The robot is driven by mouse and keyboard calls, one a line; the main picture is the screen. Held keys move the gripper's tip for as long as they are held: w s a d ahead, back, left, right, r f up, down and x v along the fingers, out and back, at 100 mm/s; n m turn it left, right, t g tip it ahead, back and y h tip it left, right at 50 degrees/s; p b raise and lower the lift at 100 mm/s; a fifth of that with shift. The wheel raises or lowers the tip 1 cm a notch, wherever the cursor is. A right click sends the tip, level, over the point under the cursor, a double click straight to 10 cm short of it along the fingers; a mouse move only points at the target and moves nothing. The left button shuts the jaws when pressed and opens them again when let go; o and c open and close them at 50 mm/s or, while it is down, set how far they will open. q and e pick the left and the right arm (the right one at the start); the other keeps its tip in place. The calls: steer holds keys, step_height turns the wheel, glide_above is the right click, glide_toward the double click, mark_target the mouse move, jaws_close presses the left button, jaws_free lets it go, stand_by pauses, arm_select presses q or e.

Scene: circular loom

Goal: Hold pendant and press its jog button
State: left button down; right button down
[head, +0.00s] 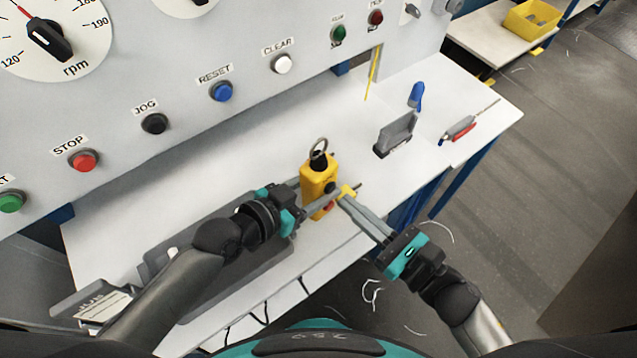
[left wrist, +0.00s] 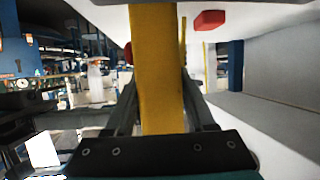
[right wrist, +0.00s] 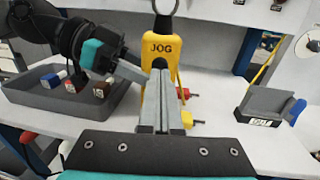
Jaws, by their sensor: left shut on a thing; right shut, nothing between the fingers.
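The yellow pendant (head: 311,174) stands upright above the front edge of the white table, with a ring on top. It also shows in the left wrist view (left wrist: 157,60) and, marked JOG, in the right wrist view (right wrist: 161,48). My left gripper (head: 314,193) is shut on the pendant's body from the left. A dark button (head: 330,187) shows on its front in the head view. My right gripper (head: 341,197) is shut and empty, its tips in front of the pendant, just below the JOG label in the right wrist view. The tips hide the button there; contact cannot be told.
The panel behind has its own black JOG button (head: 154,124), a blue RESET (head: 221,92) and a red STOP (head: 84,160). A grey tray (right wrist: 40,98) lies at the left. A grey holder (head: 396,133) and a red tool (head: 460,127) lie on the table's right.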

steer(key=shift+w+a, duration=0.1)
stand_by(0.6)
steer(key=shift+x, duration=1.15)
steer(key=shift+v, duration=2.05)
stand_by(3.4)
steer(key=shift+x, duration=0.8)
stand_by(0.4)
